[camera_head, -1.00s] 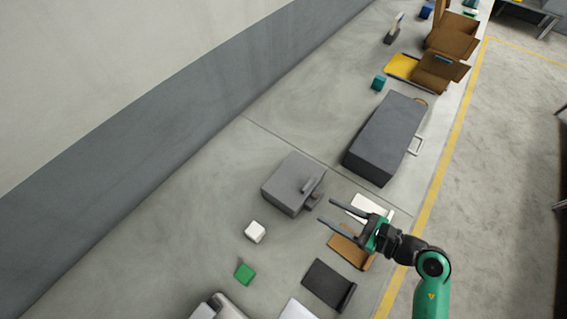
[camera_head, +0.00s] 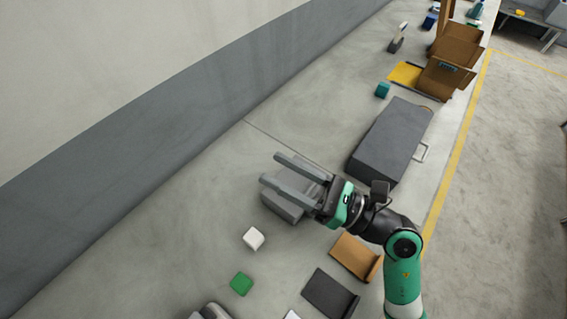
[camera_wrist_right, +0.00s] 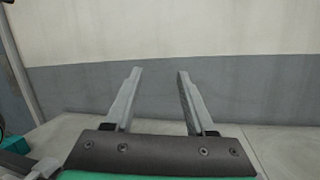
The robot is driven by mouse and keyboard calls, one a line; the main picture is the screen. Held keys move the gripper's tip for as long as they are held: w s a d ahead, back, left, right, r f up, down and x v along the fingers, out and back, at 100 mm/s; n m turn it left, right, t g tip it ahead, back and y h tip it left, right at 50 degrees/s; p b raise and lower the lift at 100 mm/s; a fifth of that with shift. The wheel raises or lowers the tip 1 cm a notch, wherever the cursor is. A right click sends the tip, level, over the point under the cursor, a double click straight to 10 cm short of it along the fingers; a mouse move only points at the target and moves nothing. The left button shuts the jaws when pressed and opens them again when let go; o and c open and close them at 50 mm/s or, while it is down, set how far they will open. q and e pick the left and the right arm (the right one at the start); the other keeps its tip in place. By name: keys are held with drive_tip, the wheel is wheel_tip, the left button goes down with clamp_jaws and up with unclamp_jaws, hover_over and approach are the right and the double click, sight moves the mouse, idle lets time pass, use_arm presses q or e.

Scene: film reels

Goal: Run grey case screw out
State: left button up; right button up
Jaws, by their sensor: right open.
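A small grey case (camera_head: 284,208) sits on the grey bench, partly hidden under my right gripper. The screw on it cannot be made out now, as the fingers and hand cover the case's top and right side. My right gripper (camera_head: 271,169) is open, its two fingers stretched over the case toward the wall. Whether it touches the case cannot be told. In the right wrist view the open fingers (camera_wrist_right: 160,72) have nothing between them, only the wall behind. My left gripper is not in view.
A larger dark grey case (camera_head: 393,140) with a handle lies to the right. White (camera_head: 253,238) and green (camera_head: 241,284) blocks lie at the lower left. Brown (camera_head: 355,257) and black (camera_head: 330,293) flat pieces lie near the front edge. The bench toward the wall is clear.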

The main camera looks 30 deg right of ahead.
drive_tip(key=shift+r+m+t, duration=0.5)
drive_tip(key=shift+r+m, duration=0.3)
drive_tip(key=shift+r, duration=0.55)
